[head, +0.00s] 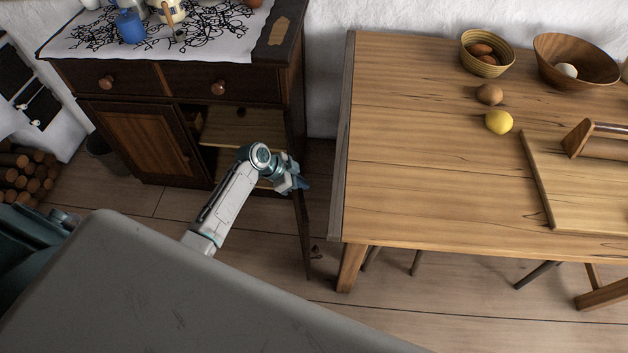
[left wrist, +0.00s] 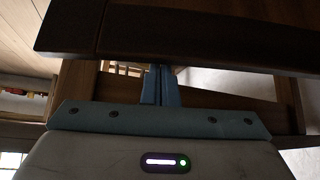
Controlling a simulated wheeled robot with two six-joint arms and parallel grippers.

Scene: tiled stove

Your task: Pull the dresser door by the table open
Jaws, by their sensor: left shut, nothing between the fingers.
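The dark wooden dresser (head: 232,88) stands at the back left. Its door by the table (head: 302,232) stands wide open, seen nearly edge-on, jutting out toward the table, with a small knob (head: 316,252) near its free end. The shelf inside the dresser (head: 240,128) shows through the opening. My left gripper (head: 303,184) is shut and empty, at the upper part of the open door; I cannot tell whether it touches. Its blue fingers (left wrist: 160,86) are together in the left wrist view, below a dark wooden panel. My right gripper is not in view.
The wooden table (head: 420,170) is close to the right of the open door, with a narrow gap between. The other dresser door (head: 140,140) is closed. A cloth, a blue pot (head: 130,27) and other items lie on the dresser top.

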